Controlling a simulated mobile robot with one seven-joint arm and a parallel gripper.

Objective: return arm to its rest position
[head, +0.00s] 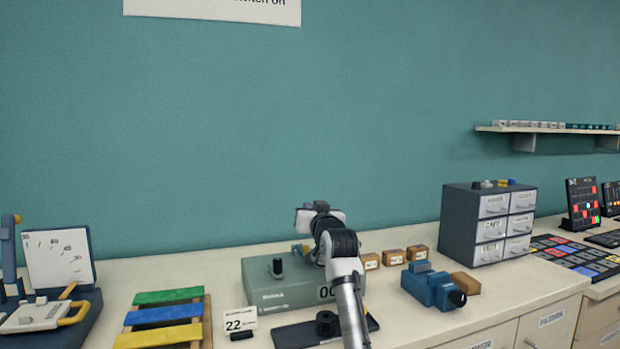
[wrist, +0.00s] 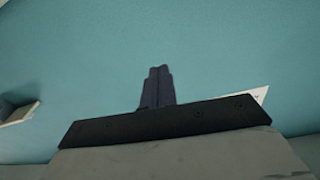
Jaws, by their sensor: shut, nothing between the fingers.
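My gripper (wrist: 160,72) shows in the wrist view with its two dark fingers together and nothing between them, in front of the plain teal wall. In the head view my arm rises from the bottom edge and bends near a grey-green box (head: 285,291) on the counter. The fingers themselves are hard to make out there, behind the arm.
The counter (head: 402,240) holds a blue device (head: 430,287), several small brown boxes (head: 393,258), a drawer cabinet (head: 488,222), coloured bars (head: 165,313) and a dial stand (head: 60,258). A wall shelf (head: 550,129) is at right. The air above the counter is clear.

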